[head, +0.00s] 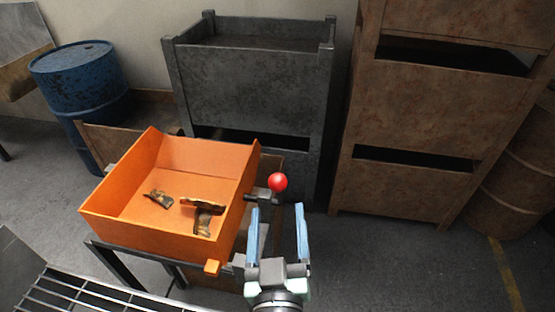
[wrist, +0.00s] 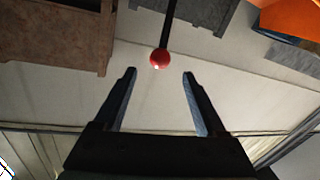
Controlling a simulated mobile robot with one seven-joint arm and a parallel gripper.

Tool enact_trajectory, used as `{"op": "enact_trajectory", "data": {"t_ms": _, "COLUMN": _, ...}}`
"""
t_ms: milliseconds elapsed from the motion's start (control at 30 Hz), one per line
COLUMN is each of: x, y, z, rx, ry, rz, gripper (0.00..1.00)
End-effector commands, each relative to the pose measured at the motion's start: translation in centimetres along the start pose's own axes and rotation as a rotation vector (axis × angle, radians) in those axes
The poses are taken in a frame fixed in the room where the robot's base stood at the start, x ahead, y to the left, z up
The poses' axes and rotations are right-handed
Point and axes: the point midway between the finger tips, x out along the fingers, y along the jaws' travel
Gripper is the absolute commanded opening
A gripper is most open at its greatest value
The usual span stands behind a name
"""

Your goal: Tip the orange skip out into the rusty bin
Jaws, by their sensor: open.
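The orange skip (head: 130,232) sits upright on a dark stand, with a few brown scrap pieces (head: 203,215) on its floor. A lever with a red ball knob (head: 278,182) stands at its right side. My gripper (head: 278,207) is open and empty, its fingers pointing toward the knob. In the wrist view the red knob (wrist: 159,58) lies centred just beyond the gap between the fingertips, not touching them. A corner of the skip shows at top right there (wrist: 290,15). A low rusty bin (head: 100,138) stands behind the skip, mostly hidden by it.
A grey metal crate stack (head: 250,80) stands behind, with tall rusty stacked crates (head: 410,120) to its right. A blue drum (head: 80,80) is at back left and a rusty drum (head: 520,185) at far right. A wire rack (head: 85,298) lies at front left. Floor at right front is clear.

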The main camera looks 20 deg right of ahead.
Motion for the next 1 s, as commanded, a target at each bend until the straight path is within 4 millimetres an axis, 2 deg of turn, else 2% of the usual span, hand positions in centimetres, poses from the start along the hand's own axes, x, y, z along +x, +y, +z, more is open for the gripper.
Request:
{"op": "enact_trajectory", "data": {"t_ms": 500, "x": 9.2, "y": 0.1, "z": -0.4, "rx": 0.002, "ry": 0.002, "rz": 0.001, "gripper": 0.73}}
{"op": "enact_trajectory", "data": {"t_ms": 700, "x": 11.0, "y": 0.0, "z": -0.2, "rx": 0.002, "ry": 0.002, "rz": 0.0, "gripper": 0.73}}
{"op": "enact_trajectory", "data": {"t_ms": 1000, "x": 11.5, "y": 0.0, "z": -0.1, "rx": 0.001, "ry": 0.001, "rz": 0.0, "gripper": 0.73}}
